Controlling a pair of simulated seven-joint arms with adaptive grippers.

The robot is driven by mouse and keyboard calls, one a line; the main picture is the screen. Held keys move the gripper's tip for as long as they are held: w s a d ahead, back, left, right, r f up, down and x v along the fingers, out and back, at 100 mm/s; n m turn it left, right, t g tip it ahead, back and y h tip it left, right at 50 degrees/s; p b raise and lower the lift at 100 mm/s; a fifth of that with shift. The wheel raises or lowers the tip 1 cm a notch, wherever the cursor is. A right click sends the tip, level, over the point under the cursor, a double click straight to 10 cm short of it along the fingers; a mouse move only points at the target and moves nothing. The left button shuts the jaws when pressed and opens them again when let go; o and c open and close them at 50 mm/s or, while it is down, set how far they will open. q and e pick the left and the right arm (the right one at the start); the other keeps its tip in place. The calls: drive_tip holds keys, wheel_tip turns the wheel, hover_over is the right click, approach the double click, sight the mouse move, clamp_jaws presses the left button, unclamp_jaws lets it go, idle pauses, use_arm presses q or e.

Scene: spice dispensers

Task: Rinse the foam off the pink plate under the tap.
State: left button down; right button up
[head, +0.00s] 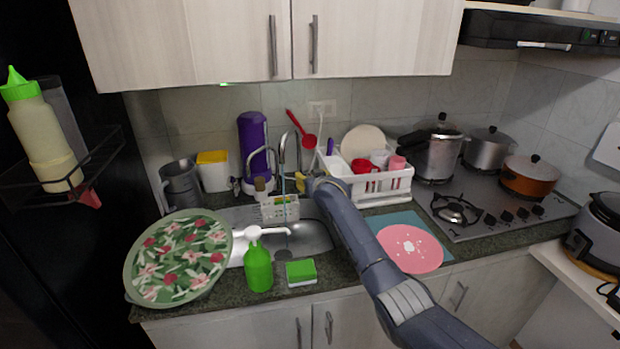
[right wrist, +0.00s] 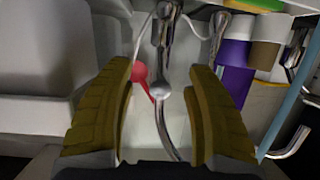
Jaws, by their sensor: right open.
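The pink plate (head: 408,254) lies flat on a blue-green mat (head: 443,250) on the counter, right of the sink. White foam patches (head: 409,244) sit on its middle. The metal tap (head: 283,150) stands behind the sink (head: 316,238), and a thin bluish streak like running water (head: 282,187) hangs below it. My right gripper (head: 300,182) is beside the tap, away from the plate. In the right wrist view its yellow fingers (right wrist: 162,75) are open, with tap metalwork (right wrist: 163,92) seen between them; contact is unclear. My left gripper is out of view.
A green soap bottle (head: 258,268) and a green sponge (head: 301,272) stand at the sink's front edge. A floral tray (head: 178,258) covers the left counter. A white dish rack (head: 385,187) is behind the plate, and the stove (head: 490,205) with pots is on the right.

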drive_tip(key=v, duration=0.7)
idle(0.3)
drive_tip(key=shift+d, duration=0.1)
